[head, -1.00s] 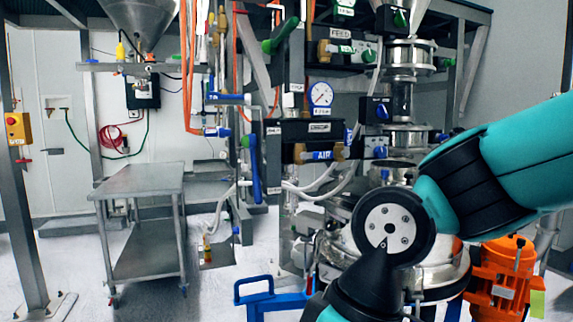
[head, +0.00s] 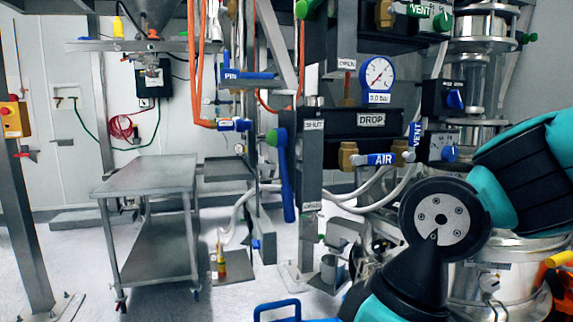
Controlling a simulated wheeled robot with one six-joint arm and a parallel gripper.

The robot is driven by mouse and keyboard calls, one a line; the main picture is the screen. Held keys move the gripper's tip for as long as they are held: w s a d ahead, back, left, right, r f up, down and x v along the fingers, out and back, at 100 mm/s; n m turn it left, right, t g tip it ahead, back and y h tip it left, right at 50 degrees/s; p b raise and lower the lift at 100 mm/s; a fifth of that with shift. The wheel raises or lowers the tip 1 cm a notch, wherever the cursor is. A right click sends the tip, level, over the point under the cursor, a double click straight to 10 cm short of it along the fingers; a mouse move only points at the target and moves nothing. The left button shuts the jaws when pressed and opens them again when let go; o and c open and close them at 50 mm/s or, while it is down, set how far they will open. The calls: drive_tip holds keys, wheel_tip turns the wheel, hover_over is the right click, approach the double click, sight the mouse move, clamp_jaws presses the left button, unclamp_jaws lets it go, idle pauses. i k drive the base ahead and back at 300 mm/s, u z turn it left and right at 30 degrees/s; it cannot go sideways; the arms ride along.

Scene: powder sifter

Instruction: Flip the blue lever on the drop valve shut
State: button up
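A black box labelled DROP (head: 371,119) is fixed to the grey frame right of centre in the head view. Left of it, a long blue lever (head: 287,185) hangs nearly straight down from a green-ended pivot (head: 275,138). A SHUT label (head: 314,125) is on the post beside the pivot, and an OPEN label (head: 350,65) is higher to the right. A brass valve with a blue AIR handle (head: 381,160) lies level below the DROP box. I cannot tell for sure which lever belongs to the drop valve. My arm fills the lower right; my gripper is not in view.
A steel trolley (head: 148,178) stands at left, with open floor before it. A round pressure gauge (head: 378,74) is above the DROP box. Hoses (head: 365,208) loop below it. A steel sifter vessel (head: 478,275) stands behind my arm.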

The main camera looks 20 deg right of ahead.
sight(277, 138)
drive_tip(key=i, duration=0.3)
drive_tip(key=u, duration=1.65)
drive_tip(key=i, duration=3.6)
drive_tip(key=z, duration=3.55)
